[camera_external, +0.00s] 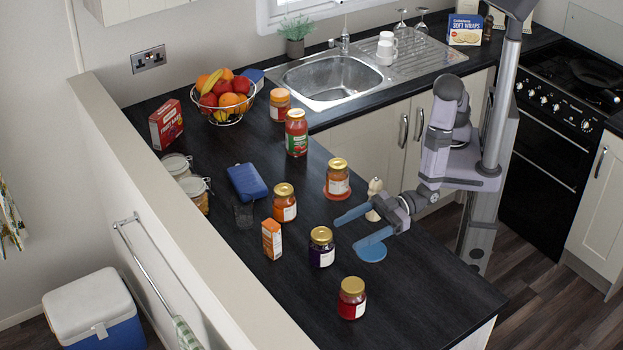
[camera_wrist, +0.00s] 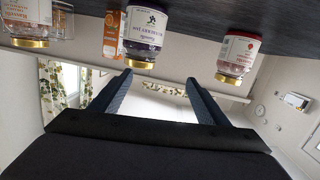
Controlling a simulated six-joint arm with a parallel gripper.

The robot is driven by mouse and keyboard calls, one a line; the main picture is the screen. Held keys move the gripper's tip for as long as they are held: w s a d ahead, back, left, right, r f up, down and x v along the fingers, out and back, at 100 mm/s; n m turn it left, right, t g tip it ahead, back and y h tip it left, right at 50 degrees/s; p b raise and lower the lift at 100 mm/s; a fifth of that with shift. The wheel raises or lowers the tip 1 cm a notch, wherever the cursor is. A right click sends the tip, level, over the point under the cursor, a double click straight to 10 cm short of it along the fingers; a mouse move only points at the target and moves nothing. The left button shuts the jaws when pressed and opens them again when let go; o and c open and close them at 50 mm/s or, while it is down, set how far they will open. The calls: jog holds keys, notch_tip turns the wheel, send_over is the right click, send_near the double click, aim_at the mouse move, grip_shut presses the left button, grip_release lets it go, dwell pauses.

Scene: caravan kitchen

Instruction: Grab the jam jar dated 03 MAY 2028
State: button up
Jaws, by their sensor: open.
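Several jam jars with gold lids stand on the dark worktop. A dark purple jar (camera_external: 321,248) is closest to my gripper (camera_external: 347,233), whose blue fingers are spread, empty and pointing towards it. A red jar (camera_external: 352,300) stands nearer the front, and an orange jar (camera_external: 284,205) is farther back. Another orange jar (camera_external: 337,180) stands on a red coaster. In the upside-down wrist view, the purple jar (camera_wrist: 145,35) is just beyond my fingertips (camera_wrist: 157,75), with the red jar (camera_wrist: 238,55) to the right. I cannot read a date on any label.
A small orange carton (camera_external: 271,239) stands left of the purple jar. A clear glass (camera_external: 243,213) and a blue case (camera_external: 247,182) are behind it. A pale pepper mill (camera_external: 375,195) and a blue coaster (camera_external: 372,251) are close to my gripper. A low wall (camera_external: 190,210) borders the worktop.

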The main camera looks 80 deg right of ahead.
aim_at(328, 232)
jog(key=shift+m+t+h, duration=0.3)
jog(key=shift+m+t, duration=0.4)
jog(key=shift+m, duration=0.1)
jog(key=shift+w+a+f+p, duration=0.1)
jog(key=shift+w+f+p, duration=0.35)
jog(key=shift+w, duration=0.75)
jog(key=shift+w+a+f+p, duration=0.1)
jog(key=shift+w+f+p, duration=0.2)
jog(key=shift+w+p, duration=0.6)
jog(key=shift+w+a+f+p, duration=0.1)
jog(key=shift+w+f+p, duration=0.2)
jog(key=shift+w, duration=1.15)
grip_shut()
jog(key=shift+r, duration=0.1)
